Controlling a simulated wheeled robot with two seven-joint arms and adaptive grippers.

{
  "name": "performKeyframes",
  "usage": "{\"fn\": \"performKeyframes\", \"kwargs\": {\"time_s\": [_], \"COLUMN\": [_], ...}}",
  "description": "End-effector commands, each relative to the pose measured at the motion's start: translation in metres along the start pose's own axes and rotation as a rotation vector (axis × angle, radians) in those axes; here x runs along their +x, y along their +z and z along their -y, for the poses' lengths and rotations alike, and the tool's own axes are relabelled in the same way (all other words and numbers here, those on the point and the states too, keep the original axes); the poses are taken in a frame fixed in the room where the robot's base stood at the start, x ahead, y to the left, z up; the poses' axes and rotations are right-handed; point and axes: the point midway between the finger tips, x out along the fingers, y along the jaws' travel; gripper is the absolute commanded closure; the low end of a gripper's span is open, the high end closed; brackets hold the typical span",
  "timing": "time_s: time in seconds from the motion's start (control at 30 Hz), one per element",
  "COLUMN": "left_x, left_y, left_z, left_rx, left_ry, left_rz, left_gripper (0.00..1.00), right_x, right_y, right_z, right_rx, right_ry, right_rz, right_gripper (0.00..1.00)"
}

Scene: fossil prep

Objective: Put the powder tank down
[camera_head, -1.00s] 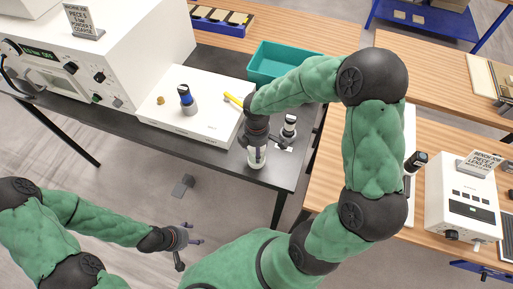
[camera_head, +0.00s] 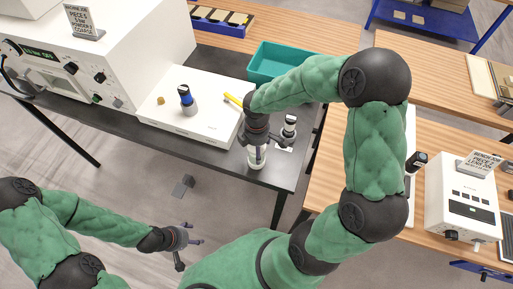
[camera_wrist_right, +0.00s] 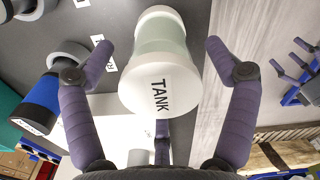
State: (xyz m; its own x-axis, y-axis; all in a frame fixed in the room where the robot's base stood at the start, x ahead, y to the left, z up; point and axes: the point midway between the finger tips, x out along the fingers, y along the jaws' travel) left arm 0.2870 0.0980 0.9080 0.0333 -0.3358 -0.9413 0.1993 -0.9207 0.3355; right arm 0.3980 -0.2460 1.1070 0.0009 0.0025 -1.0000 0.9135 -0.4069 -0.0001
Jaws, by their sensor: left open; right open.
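The powder tank (camera_head: 257,158) stands upright on the dark table near its front edge. In the right wrist view the tank (camera_wrist_right: 160,90) has a white lid marked TANK and a pale, clear body. My right gripper (camera_head: 257,147) is over it from above, open, with one finger on each side; in the right wrist view gaps show between the fingers and the tank. My left gripper (camera_head: 192,241) is open and empty, low over the floor, well away from the table.
A dark-capped bottle (camera_head: 289,127) stands just right of the tank; its blue part shows in the right wrist view (camera_wrist_right: 42,103). A white box (camera_head: 205,122) with a blue-topped bottle (camera_head: 186,100) lies to the left. A teal bin (camera_head: 275,62) is behind.

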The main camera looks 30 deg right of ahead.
Motion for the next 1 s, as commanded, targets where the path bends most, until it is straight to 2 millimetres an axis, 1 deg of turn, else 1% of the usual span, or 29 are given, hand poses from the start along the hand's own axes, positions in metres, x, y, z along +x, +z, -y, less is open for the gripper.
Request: {"fn": "performKeyframes", "kwargs": {"time_s": [0.03, 0.3, 0.4, 0.5, 0.6, 0.7, 1.0], "left_x": [-0.001, -0.004, -0.005, -0.006, -0.006, -0.006, -0.006], "left_y": [0.0, 0.0, 0.0, 0.0, 0.0, 0.0, 0.0], "left_z": [0.0, -0.002, -0.002, -0.002, -0.002, -0.002, -0.002], "left_rx": [0.0, 0.0, 0.0, 0.0, 0.0, 0.0, 0.0], "left_ry": [0.0, 0.0, 0.0, 0.0, 0.0, 0.0, 0.0], "left_rz": [0.0, 0.0, 0.0, 0.0, 0.0, 0.0, 0.0], "left_gripper": [0.31, 0.31, 0.31, 0.31, 0.31, 0.31, 0.31], "right_x": [-0.009, -0.063, -0.082, -0.095, -0.105, -0.111, -0.112], "right_y": [0.0, 0.0, -0.001, 0.0, 0.0, 0.0, 0.0], "right_z": [-0.001, -0.001, -0.001, -0.001, -0.001, 0.0, 0.0], "right_rx": [-0.001, 0.0, -0.002, -0.001, 0.0, -0.001, -0.001], "right_ry": [0.006, 0.006, 0.006, 0.004, 0.004, 0.002, 0.001], "right_rz": [-0.001, -0.002, -0.002, -0.002, -0.001, 0.0, -0.001], "right_gripper": [0.13, 0.13, 0.13, 0.13, 0.13, 0.13, 0.13]}}
